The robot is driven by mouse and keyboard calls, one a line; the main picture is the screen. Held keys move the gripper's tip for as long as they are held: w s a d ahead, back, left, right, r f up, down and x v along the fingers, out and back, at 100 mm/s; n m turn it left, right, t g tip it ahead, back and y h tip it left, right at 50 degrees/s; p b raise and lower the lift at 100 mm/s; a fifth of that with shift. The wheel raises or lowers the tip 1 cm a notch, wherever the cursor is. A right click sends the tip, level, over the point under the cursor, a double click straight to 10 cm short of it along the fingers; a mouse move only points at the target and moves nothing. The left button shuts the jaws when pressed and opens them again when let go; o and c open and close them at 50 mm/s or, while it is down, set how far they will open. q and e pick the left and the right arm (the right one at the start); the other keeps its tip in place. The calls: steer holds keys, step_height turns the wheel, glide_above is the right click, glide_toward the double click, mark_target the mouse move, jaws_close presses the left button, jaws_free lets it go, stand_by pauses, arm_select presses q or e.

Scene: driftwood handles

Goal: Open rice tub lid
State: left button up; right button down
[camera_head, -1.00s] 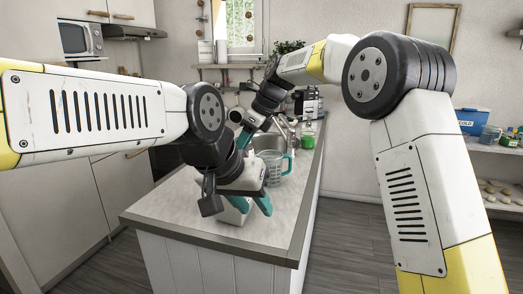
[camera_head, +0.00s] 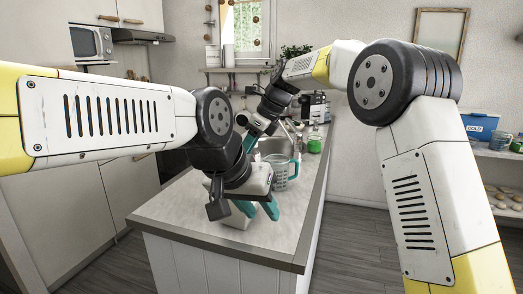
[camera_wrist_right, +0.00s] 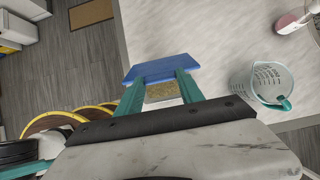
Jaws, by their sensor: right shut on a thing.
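A blue lid (camera_wrist_right: 160,71) lies at the fingertips of my right gripper (camera_wrist_right: 160,86) in the right wrist view, and the fingers are shut on it. A yellowish grainy patch, looking like rice (camera_wrist_right: 162,92), shows between the fingers, below the lid. A pale tub (camera_head: 236,219) stands on the counter in the head view, mostly hidden by my left gripper (camera_head: 260,211). Its teal fingers are apart, close to the tub. My right gripper (camera_head: 252,140) is behind the left arm in the head view, and its tips are hidden.
A clear measuring jug (camera_head: 281,175) stands on the counter (camera_head: 172,205) right of the grippers; it also shows in the right wrist view (camera_wrist_right: 262,84). A green bottle (camera_head: 314,144) stands farther back by the sink. The counter's front left is bare.

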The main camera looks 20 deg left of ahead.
stand_by(0.5)
steer(key=c, duration=0.7)
jaws_free()
steer(key=shift+r, duration=0.1)
steer(key=v, duration=0.7)
steer(key=shift+d+r, duration=0.2)
steer(key=shift+r, duration=0.05)
